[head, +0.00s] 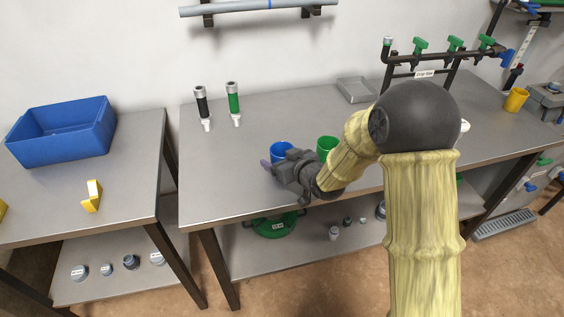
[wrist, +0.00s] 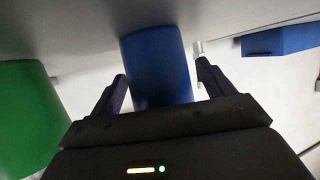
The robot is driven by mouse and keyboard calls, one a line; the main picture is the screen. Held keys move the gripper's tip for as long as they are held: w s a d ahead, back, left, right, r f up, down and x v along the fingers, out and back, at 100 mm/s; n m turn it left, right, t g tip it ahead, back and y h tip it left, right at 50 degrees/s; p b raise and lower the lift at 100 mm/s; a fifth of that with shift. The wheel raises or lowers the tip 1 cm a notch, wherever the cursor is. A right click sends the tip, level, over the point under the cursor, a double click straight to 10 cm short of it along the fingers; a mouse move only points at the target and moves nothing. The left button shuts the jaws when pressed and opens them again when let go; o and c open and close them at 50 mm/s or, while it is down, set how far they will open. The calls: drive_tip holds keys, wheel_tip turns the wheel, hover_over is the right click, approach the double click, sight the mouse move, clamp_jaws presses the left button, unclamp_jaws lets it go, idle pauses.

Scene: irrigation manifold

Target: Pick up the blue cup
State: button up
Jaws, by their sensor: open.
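The blue cup (head: 281,150) stands on the grey table, partly hidden behind my gripper (head: 270,164) in the head view. In the wrist view the blue cup (wrist: 157,66) is in the middle, between the two dark fingers of my gripper (wrist: 162,85). The fingers are open, one on each side of the cup, with a gap visible at each side. The cup's lower part in that view is hidden by the gripper body. I cannot tell if the cup reaches fully in between the fingers.
A green cup (head: 327,147) stands close to the right of the blue cup; it shows at left in the wrist view (wrist: 28,115). Two upright fittings, one black (head: 202,105) and one green (head: 233,100), stand further back. A blue bin (head: 62,130) is on the left table.

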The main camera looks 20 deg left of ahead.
drive_tip(key=c, duration=1.1)
drive_tip(key=shift+o, duration=0.2)
wheel_tip(320, 180, up, 10)
drive_tip(key=p, duration=0.1)
drive_tip(key=shift+p, duration=0.35)
